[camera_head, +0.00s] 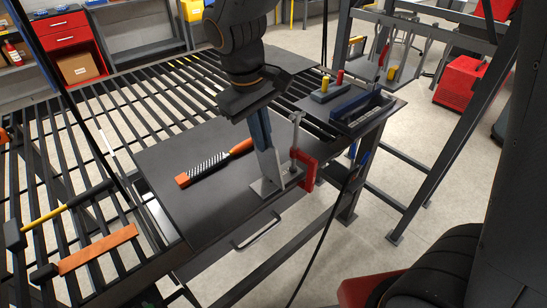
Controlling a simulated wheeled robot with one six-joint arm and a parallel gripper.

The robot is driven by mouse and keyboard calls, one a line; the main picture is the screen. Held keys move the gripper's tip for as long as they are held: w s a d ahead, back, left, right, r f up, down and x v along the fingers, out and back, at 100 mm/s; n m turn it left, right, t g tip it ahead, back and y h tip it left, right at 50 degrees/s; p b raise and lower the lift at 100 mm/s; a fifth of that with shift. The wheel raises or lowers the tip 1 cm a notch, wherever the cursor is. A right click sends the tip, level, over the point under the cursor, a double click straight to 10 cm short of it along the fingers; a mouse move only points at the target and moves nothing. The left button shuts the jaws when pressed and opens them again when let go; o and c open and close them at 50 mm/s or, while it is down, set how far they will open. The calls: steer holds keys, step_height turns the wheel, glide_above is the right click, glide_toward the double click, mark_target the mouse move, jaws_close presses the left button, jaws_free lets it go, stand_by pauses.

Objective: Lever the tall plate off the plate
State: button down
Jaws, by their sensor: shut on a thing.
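The tall plate (269,165), a narrow grey upright strip, stands on a small flat grey plate (263,187) near the right front of the dark tabletop. A red clamp (306,166) with a grey screw is at the plate's right side, at the tabletop edge. My gripper (262,136) comes down from above with blue fingers, shut on the upper part of the tall plate. The fingers hide the tall plate's top. I cannot tell whether its foot is still joined to the plate.
A file (212,164) with orange ends lies left of the plate. A dark tray (361,110) and a block with yellow and red knobs (331,90) stand behind right. The front of the tabletop is clear.

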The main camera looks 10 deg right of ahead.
steer(key=shift+w+d+y+p, duration=0.3)
steer(key=shift+d+y+p, duration=0.1)
steer(key=shift+d+p, duration=0.35)
steer(key=shift+w+d+g+y+p, duration=0.4)
steer(key=shift+d+g+p, duration=0.15)
steer(key=shift+p, duration=0.15)
steer(key=shift+r, duration=0.15)
step_height(320, 180, up, 6)
steer(key=p, duration=0.5)
steer(key=shift+w, duration=0.15)
stand_by(0.9)
stand_by(0.3)
